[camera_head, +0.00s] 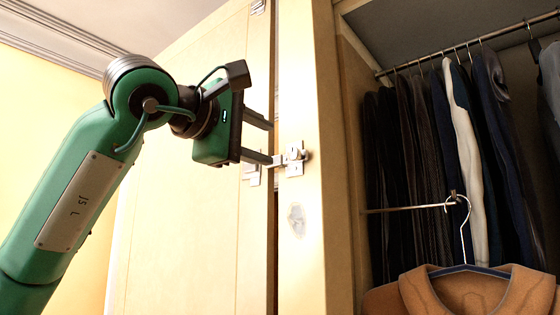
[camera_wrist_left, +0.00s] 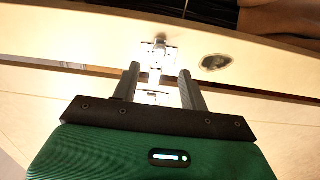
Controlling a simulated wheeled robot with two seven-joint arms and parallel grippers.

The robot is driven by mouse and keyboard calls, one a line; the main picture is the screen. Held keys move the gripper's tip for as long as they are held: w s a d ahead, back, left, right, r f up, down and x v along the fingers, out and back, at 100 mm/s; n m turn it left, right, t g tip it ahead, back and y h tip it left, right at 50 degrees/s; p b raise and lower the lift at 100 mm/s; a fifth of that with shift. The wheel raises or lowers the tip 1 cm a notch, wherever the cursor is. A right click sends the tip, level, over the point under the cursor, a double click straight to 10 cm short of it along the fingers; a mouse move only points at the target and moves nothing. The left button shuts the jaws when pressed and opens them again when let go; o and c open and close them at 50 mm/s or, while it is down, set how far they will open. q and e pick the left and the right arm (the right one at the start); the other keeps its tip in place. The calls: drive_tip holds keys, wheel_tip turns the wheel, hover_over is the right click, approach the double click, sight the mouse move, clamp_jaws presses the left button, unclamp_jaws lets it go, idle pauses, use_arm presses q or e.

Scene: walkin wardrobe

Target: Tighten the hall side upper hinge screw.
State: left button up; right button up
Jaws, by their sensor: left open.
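A metal hinge (camera_head: 294,158) sits on the pale wardrobe frame, with an arm reaching across the gap to a second plate (camera_head: 252,175) on the door (camera_head: 200,190). A rounded screw-like head shows on it. The hinge also shows in the wrist view (camera_wrist_left: 158,52), just beyond the fingertips. My left gripper (camera_head: 271,142) is open and empty, its two fingers pointing at the frame beside the hinge. In the wrist view the fingers (camera_wrist_left: 158,72) stand on either side of the hinge arm. Whether they touch anything, I cannot tell. My right gripper is out of view.
An oval worn patch (camera_head: 296,219) lies on the frame below the hinge. Dark clothes (camera_head: 415,160) hang from a rail (camera_head: 470,45) at the right. A brown garment (camera_head: 465,292) hangs from a short rod (camera_head: 410,208) in front. Another metal fitting (camera_head: 257,7) shows at the door's top.

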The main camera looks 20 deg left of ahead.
use_arm(q)
drive_tip(key=b+v, duration=0.1)
drive_tip(key=v, duration=0.5)
drive_tip(key=shift+s+b, duration=0.3)
drive_tip(key=shift+b, duration=0.05)
